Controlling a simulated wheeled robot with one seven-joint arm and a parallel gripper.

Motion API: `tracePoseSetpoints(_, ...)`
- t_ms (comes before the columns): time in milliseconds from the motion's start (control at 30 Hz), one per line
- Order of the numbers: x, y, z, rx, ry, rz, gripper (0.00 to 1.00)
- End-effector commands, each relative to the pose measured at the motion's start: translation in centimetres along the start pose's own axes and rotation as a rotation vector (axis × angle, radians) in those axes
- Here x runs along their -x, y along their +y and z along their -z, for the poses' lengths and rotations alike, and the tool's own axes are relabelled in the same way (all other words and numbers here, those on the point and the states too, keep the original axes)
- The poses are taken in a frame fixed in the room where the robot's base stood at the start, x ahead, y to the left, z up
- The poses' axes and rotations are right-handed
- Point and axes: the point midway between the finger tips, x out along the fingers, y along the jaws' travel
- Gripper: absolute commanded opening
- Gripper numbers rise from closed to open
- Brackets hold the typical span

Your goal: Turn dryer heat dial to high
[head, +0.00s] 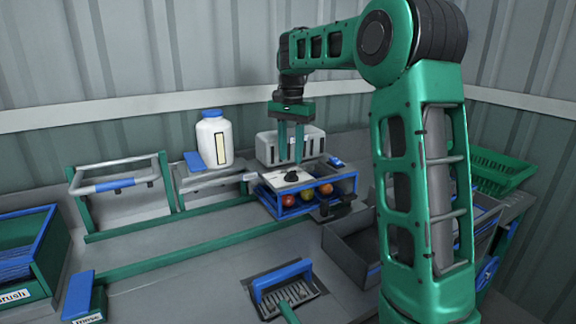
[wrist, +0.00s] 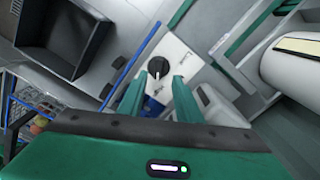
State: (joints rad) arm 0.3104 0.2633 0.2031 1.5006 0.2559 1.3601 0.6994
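The heat dial (head: 292,177) is a black round knob on the white top panel (head: 272,179) of the dryer. The dryer has a blue frame (head: 290,212) with several red, orange and green tomatoes inside. In the wrist view the dial (wrist: 158,68) shows just beyond and between the fingertips, with a pale mark near its lower edge. My gripper (head: 291,157) points down above the dial. Its two green fingers (wrist: 159,75) are apart with nothing between them, and they appear clear of the knob. The dial's heat labels are too small to read.
A grey slotted housing (head: 267,148) stands close behind the panel. A white bottle with a blue cap (head: 214,140) is at the back left. The grey counter at left centre is mostly clear.

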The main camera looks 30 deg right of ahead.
Motion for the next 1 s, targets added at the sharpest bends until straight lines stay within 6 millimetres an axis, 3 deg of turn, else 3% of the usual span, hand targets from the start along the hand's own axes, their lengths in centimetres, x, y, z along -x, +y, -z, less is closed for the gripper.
tracePoseSetpoints(200, 3.9, -0.2, 0.0, 0.001, 0.002, 0.002, 0.31)
tracePoseSetpoints(400, 5.8, -0.2, 0.0, 0.002, 0.001, 0.002, 0.31)
tracePoseSetpoints(1000, 6.1, -0.1, 0.0, 0.002, 0.001, 0.0, 0.31)
